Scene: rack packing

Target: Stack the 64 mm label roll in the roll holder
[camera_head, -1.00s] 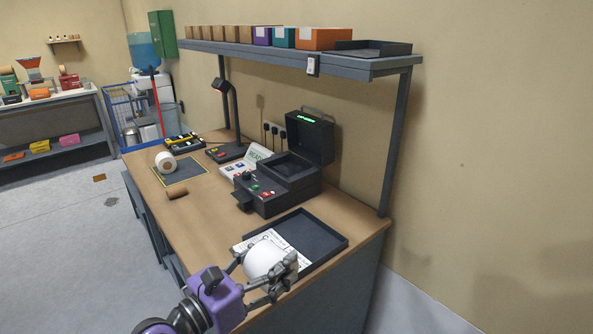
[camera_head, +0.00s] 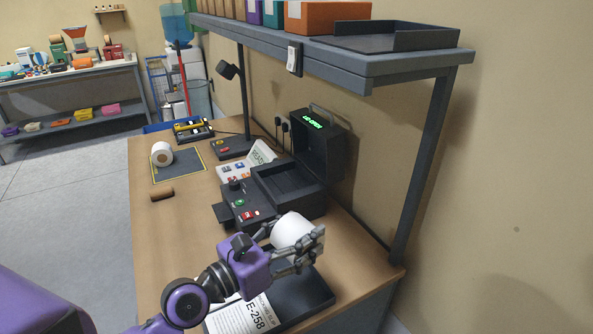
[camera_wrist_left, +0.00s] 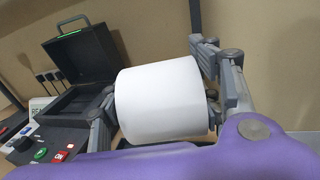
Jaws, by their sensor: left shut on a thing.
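My left gripper (camera_head: 290,247) is shut on a white label roll (camera_head: 294,229) and holds it above the desk, between the black printer and the tray. The same roll fills the middle of the left wrist view (camera_wrist_left: 161,101), with grey fingers on both sides. The open black box with a raised lid (camera_head: 318,150) and front buttons (camera_head: 239,203) is behind the roll; I cannot tell whether it is the roll holder. Another white roll (camera_head: 161,153) lies on its side on the dark yellow-edged mat (camera_head: 180,176). My right gripper is not in view.
A black tray (camera_head: 318,293) with a printed slip (camera_head: 243,318) lies under my left gripper. A brown cylinder (camera_head: 162,194) lies near the desk's left edge. An overhead shelf (camera_head: 350,62) and its post (camera_head: 428,165) stand at the right. The desk's front left is clear.

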